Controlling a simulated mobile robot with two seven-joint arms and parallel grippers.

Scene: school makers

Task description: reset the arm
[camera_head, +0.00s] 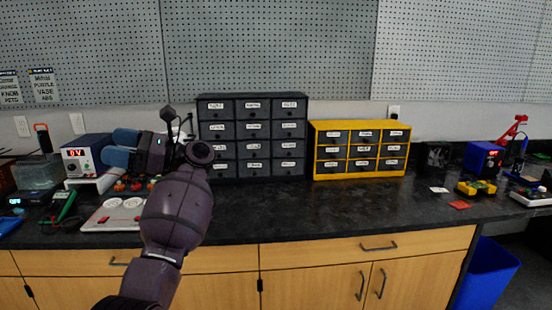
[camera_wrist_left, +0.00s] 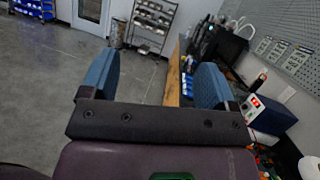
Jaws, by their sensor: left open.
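My left arm (camera_head: 178,205) rises from the bottom of the head view and bends left at the wrist above the counter. My left gripper (camera_head: 120,147) points left, near the power supply with a red display (camera_head: 86,154). Its two blue fingers are apart with nothing between them. In the left wrist view the gripper (camera_wrist_left: 155,80) is open and empty, with the floor and the end of the counter beyond it. My right gripper is in neither view.
A dark drawer cabinet (camera_head: 253,137) and a yellow drawer cabinet (camera_head: 360,150) stand at the back of the black counter (camera_head: 330,215). A white board (camera_head: 113,214) lies below the gripper. The counter's middle front is clear. A blue bin (camera_head: 487,275) stands at right.

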